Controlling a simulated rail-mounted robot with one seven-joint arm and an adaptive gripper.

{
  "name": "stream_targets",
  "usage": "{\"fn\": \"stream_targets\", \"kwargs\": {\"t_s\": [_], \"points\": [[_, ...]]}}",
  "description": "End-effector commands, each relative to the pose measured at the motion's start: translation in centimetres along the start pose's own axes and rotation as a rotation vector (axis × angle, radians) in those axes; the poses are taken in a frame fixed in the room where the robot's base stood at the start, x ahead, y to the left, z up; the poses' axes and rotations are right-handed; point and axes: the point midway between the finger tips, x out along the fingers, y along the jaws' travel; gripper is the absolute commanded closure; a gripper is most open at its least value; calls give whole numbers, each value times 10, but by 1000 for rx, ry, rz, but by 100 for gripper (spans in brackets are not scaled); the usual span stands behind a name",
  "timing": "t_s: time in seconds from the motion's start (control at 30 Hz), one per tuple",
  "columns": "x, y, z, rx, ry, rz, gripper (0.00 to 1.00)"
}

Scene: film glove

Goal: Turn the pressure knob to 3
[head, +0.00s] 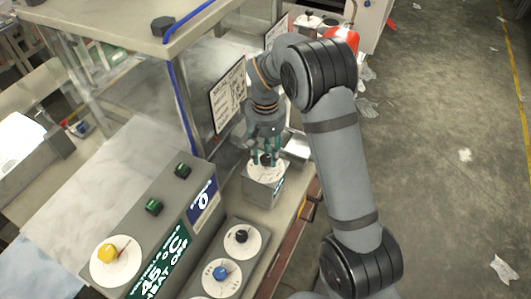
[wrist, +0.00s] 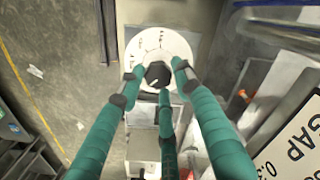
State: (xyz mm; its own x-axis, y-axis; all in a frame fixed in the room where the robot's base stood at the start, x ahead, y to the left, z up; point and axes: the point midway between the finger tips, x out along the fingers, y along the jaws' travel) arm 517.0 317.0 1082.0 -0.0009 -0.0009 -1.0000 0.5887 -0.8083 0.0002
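A black knob (wrist: 158,75) sits on a round white dial (wrist: 160,45) with printed marks too small to read. A pale mark on the knob points to the lower left in the wrist view. The dial is on top of a small grey box (head: 262,188) on the bench, and also shows in the head view (head: 256,176). Its label is not readable, so I cannot confirm it is the pressure knob. My gripper (wrist: 160,82) has three teal fingers, spread around the knob. Small gaps seem to show beside the knob; contact is unclear.
A clear-walled machine with a printed sign (head: 228,96) stands close beside my gripper. Open floor lies right.

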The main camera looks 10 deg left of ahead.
Motion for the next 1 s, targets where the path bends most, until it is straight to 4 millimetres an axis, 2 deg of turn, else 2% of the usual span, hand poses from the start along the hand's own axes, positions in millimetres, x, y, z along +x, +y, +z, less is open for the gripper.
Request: {"fn": "stream_targets", "kwargs": {"t_s": [0.47, 0.9, 0.93, 1.0], "points": [[-1, -1, -2, -1, 6, -1, 96], [-2, 0, -4, 52, 12, 0, 97], [-2, 0, -4, 51, 12, 0, 69], [-2, 0, -4, 51, 11, 0, 65]]}}
